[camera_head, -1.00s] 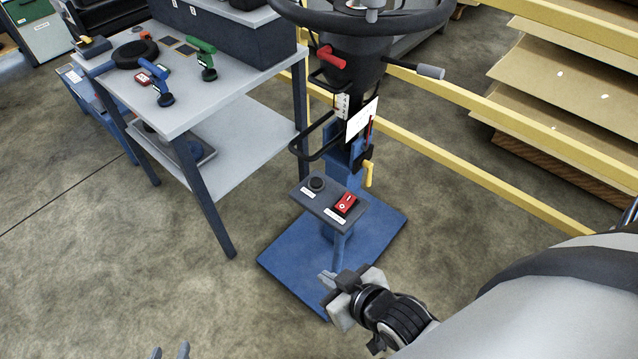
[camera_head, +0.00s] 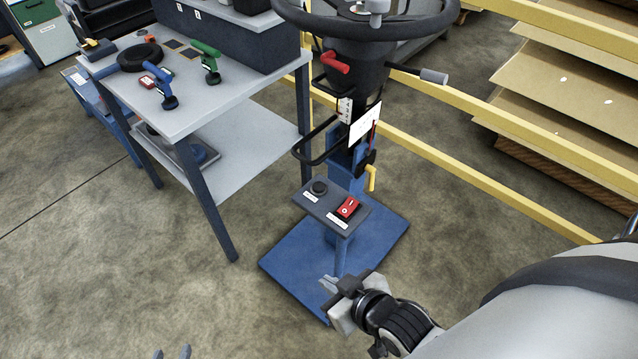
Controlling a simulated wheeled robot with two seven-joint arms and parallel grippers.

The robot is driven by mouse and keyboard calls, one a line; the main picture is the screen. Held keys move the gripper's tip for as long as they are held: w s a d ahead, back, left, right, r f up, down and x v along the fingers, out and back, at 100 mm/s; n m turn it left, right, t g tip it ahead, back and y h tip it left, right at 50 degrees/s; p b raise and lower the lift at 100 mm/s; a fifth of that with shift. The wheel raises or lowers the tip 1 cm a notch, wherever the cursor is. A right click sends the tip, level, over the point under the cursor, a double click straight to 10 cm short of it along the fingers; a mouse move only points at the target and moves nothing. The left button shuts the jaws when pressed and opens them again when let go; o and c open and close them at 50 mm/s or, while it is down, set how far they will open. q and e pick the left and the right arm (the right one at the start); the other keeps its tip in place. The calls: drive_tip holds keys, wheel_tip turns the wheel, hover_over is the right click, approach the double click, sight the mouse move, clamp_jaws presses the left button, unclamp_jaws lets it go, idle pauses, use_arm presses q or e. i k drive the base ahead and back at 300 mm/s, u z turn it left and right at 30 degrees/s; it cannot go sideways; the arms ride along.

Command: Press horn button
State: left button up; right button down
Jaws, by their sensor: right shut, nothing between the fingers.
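A small dark panel (camera_head: 328,209) on the blue-based stand carries a round black button (camera_head: 319,187) at its left and a red rocker switch (camera_head: 348,206) at its right. Each has a small white label, too small to read, so I cannot tell by text which is the horn button. My right gripper (camera_head: 329,285) is shut and empty, in front of and below the panel in the picture, apart from both controls.
A steering wheel (camera_head: 300,18) and column with a red lever (camera_head: 335,63) rise behind the panel. A grey table (camera_head: 215,105) with a blue and a green tool stands at left. Yellow rails (camera_head: 480,170) run behind. The floor at lower left is clear.

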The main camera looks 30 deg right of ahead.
sight(318, 186)
drive_tip(key=u, duration=1.8)
drive_tip(key=k, duration=0.7)
drive_tip(key=z, duration=1.15)
drive_tip(key=i, duration=0.55)
drive_tip(key=z, duration=0.05)
